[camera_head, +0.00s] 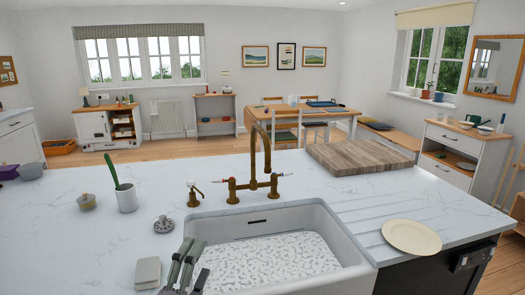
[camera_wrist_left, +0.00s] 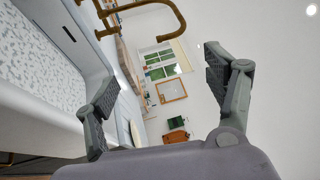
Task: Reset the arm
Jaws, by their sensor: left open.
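My left gripper (camera_head: 190,262) shows at the bottom of the head view, by the left front edge of the white sink (camera_head: 345,245). In the left wrist view its two fingers (camera_wrist_left: 160,82) are wide apart with nothing between them. That view is turned on its side and shows the sink (camera_wrist_left: 45,65) at left and the brass tap (camera_wrist_left: 150,18) at the top. The tap stands behind the sink in the head view (camera_head: 254,175). My right gripper is in neither view.
A pale block (camera_head: 148,272) and a grey sink strainer (camera_head: 164,225) lie on the marble worktop left of the sink. A white pot (camera_head: 127,199) stands behind them. A cream plate (camera_head: 411,237) and a wooden board (camera_head: 357,155) lie on the right.

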